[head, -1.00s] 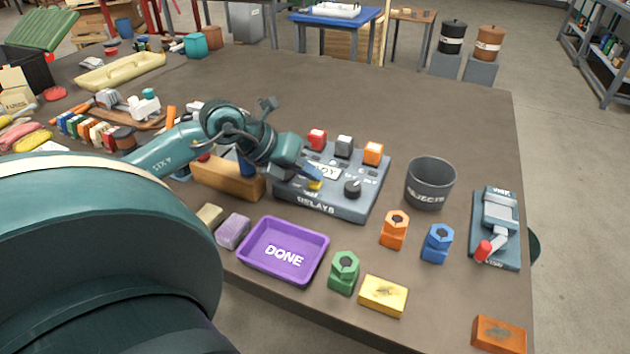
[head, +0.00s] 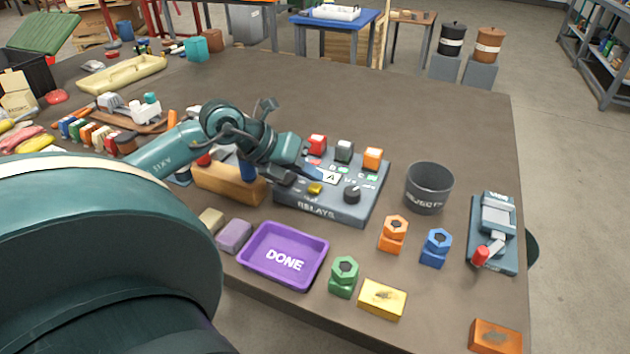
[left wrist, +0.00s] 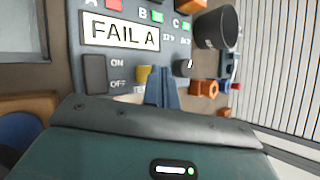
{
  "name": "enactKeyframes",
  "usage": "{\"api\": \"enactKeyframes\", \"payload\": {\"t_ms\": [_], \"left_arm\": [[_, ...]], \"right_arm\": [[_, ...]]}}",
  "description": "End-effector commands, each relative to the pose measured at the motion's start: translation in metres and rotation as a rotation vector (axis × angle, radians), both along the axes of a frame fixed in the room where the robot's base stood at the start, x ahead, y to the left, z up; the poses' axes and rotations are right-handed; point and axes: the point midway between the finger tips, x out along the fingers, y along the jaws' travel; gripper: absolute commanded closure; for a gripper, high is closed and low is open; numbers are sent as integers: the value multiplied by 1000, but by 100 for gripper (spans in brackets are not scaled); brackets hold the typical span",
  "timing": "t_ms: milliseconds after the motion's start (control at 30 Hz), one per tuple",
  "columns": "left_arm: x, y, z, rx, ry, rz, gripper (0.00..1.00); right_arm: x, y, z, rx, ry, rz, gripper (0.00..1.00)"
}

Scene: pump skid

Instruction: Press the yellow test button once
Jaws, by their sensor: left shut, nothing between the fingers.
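The grey relay panel (head: 330,212) stands on the brown table, with the yellow test button (head: 314,188) on its front left part. The button also shows in the left wrist view (left wrist: 143,74). My left gripper (head: 318,175) is shut and empty, with its fingertips just behind the button in the head view. In the left wrist view the fingers (left wrist: 162,75) are just right of the button and appear apart from it. The panel's display (left wrist: 120,32) reads "FAIL A". The lamp by A (left wrist: 115,4) is red; those by B (left wrist: 157,15) and C (left wrist: 186,23) are green.
A black knob (head: 352,194) and red, grey and orange blocks (head: 373,157) sit on the panel. A dark rejects bin (head: 429,188) stands right of it. A purple DONE tray (head: 284,255) lies in front. An ON/OFF rocker (left wrist: 96,75) is left of the button.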

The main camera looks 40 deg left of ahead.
Motion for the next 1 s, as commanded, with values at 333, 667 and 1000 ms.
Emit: {"api": "enactKeyframes", "payload": {"t_ms": [333,667,1000], "left_arm": [[0,0,2,-1,-1,0,100],[0,0,31,-1,-2,1,100],[0,0,53,0,-1,1,100]], "right_arm": [[4,0,5,0,-14,0,64],[3,0,28,0,-7,0,64],[2,0,43,1,-6,-1,64]]}}
